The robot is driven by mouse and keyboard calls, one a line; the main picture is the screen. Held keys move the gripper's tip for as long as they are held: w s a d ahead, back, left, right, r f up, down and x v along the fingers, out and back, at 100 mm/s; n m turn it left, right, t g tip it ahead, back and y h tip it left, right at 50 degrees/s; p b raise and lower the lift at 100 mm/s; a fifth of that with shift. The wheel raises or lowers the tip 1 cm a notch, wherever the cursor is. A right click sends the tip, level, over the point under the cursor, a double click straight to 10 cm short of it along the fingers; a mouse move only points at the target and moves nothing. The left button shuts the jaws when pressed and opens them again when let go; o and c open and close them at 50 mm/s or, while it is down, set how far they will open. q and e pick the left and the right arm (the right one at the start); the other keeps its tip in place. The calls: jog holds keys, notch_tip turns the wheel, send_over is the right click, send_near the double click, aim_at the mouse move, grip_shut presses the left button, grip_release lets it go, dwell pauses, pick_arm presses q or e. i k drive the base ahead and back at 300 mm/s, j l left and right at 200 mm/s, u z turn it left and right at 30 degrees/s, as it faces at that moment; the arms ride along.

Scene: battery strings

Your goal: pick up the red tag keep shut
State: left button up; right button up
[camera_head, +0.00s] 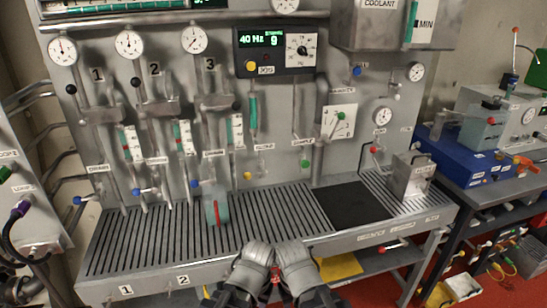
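My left gripper (252,266) and my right gripper (294,268) are close together at the bottom centre, in front of the bench's front edge. Their fingers cannot be made out, so I cannot tell whether they are open or shut. A small red spot (275,276) shows between them. It is too small to tell whether it is the red tag or whether a gripper touches it. No "keep shut" lettering can be read anywhere.
A slatted metal bench (150,235) runs under a panel of gauges and valves. A greenish beaker (217,207) with a red upright strip, a black mat (352,205) and a metal box (410,176) stand on it. A blue case (458,158) is at right.

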aim_at(275, 279)
jog(key=k+j+u, duration=0.1)
jog(key=j, duration=0.4)
jog(key=k+j+u, duration=0.15)
jog(key=j, duration=0.35)
jog(key=k+j+u, duration=0.1)
jog(key=j, duration=0.45)
